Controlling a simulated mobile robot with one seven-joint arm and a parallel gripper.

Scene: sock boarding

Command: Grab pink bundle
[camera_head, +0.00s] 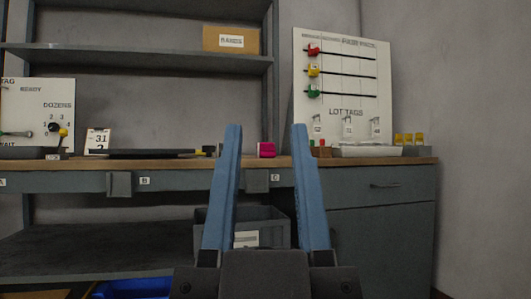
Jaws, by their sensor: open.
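A small pink bundle (266,150) sits on the wooden workbench top (400,161), near the middle of the view. It shows between the two blue fingers of my gripper (268,130), which reach up from the bottom of the view. The fingers are spread apart and hold nothing. The bundle appears beyond the fingertips, and I cannot tell the exact distance.
A white tray (366,151) and small yellow items (409,139) stand right of the bundle. A grey bin (275,226) is below the bench. A shelf (130,60) hangs above.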

